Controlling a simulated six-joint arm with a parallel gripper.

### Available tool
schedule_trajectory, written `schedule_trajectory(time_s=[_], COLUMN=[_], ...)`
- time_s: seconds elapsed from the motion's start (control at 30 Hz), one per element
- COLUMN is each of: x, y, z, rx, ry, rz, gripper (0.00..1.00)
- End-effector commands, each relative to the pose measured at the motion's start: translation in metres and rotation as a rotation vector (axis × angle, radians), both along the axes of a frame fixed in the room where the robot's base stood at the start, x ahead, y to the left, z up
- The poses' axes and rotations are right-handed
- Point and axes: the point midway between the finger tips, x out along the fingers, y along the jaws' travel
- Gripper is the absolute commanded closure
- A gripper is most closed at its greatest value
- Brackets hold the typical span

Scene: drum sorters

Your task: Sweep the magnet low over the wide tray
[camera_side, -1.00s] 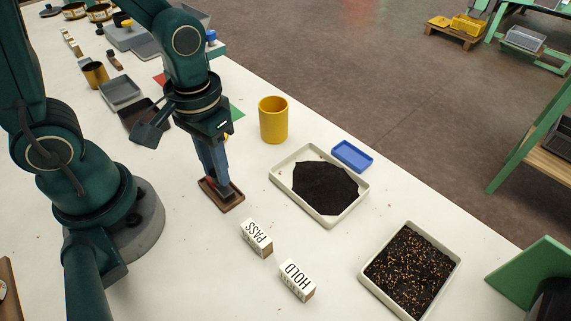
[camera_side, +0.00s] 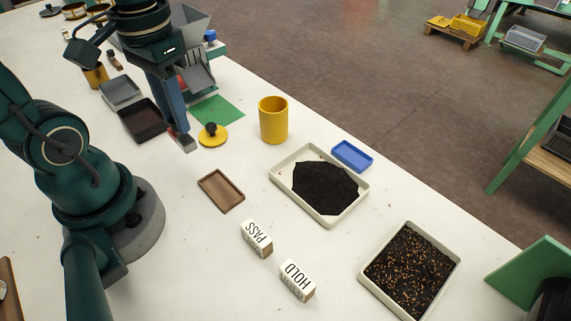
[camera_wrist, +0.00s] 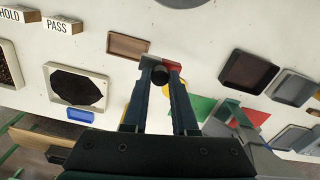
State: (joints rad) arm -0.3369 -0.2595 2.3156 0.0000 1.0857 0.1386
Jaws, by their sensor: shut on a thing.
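My gripper (camera_side: 182,138) is shut on a small red and grey magnet (camera_side: 187,145) and holds it above the white table, left of a yellow lid with a black knob. In the wrist view the red end of the magnet (camera_wrist: 172,66) shows at the fingertips. A cream tray of black powder (camera_side: 277,178) lies to the right of my gripper. A second cream tray (camera_side: 379,299), with dark material and orange specks, lies at the lower right. My gripper is well away from both. A small brown wooden tray (camera_side: 237,205) is empty.
A yellow cup (camera_side: 273,120) stands behind the powder tray, beside a blue dish (camera_side: 352,155). PASS (camera_side: 256,238) and HOLD (camera_side: 297,280) blocks stand in front. The yellow lid (camera_side: 207,143) and a green mat (camera_side: 228,114) are near my gripper.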

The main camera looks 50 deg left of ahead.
Motion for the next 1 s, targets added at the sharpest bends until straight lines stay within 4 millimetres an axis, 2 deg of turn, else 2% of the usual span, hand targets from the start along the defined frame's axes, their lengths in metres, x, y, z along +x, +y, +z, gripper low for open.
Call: schedule_trajectory(time_s=[0.1, 0.3, 0.5, 0.63, 0.73, 0.83, 1.0], x=[-0.003, -0.008, -0.010, -0.002, 0.015, 0.044, 0.094], y=[0.018, 0.037, 0.048, 0.056, 0.061, 0.055, 0.022], z=[0.011, 0.023, 0.029, 0.037, 0.044, 0.050, 0.050], rx=[0.002, 0.001, 0.001, 0.000, -0.001, -0.003, -0.002], ry=[-0.004, -0.002, -0.001, -0.001, 0.000, 0.003, 0.005], rz=[0.011, 0.006, 0.010, 0.021, -0.001, -0.086, -0.280], gripper=[1.00, 1.00, 1.00, 1.00, 1.00, 1.00, 1.00])
